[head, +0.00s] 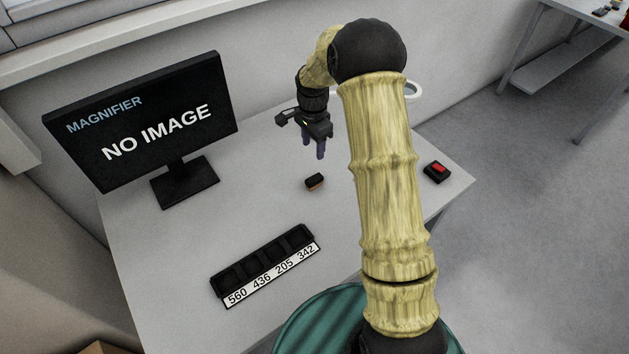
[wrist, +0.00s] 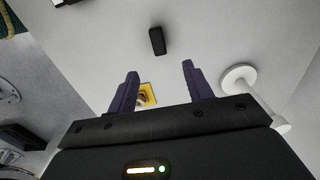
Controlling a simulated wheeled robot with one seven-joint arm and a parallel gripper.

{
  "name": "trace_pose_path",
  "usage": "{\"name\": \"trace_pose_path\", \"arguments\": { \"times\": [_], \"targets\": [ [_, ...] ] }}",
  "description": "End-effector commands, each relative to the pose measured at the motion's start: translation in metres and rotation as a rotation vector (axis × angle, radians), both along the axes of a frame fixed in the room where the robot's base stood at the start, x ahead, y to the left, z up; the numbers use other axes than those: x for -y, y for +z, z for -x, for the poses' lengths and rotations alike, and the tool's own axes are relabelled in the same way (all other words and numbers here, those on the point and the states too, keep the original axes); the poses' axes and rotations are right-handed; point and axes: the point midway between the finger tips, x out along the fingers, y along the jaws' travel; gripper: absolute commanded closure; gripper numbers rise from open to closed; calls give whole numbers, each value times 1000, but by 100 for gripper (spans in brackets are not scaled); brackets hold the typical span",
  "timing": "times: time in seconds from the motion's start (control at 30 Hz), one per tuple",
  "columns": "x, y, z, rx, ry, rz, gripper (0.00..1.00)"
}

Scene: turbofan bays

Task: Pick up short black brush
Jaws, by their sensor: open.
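The short black brush (head: 314,181) lies on the grey table in the head view, a small dark block with an orange-brown lower edge. In the wrist view a small black block (wrist: 157,40), which looks like the same brush, lies beyond the fingertips. My gripper (head: 313,149) is above the table, behind the brush in the head view, with its fingers pointing down. In the wrist view my gripper (wrist: 160,75) has its two purple fingers apart and nothing held between them. The brush is clear of the fingers.
A black compartment tray (head: 264,263) with number labels sits at the table front. A monitor (head: 146,116) stands at left. A red-and-black box (head: 437,171) lies near the right edge. A yellow-edged item (wrist: 147,94) and a white round-based stand (wrist: 239,78) show in the wrist view.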

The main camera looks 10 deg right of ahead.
Motion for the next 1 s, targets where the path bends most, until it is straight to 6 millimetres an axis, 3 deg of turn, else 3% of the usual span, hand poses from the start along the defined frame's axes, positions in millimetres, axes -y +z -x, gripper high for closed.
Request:
{"name": "trace_pose_path", "arguments": {
  "times": [0.53,1.0],
  "targets": [
    [0,-92,1,-2,0,0,49],
    [0,-102,1,0,0,-1,49]
  ]
}}
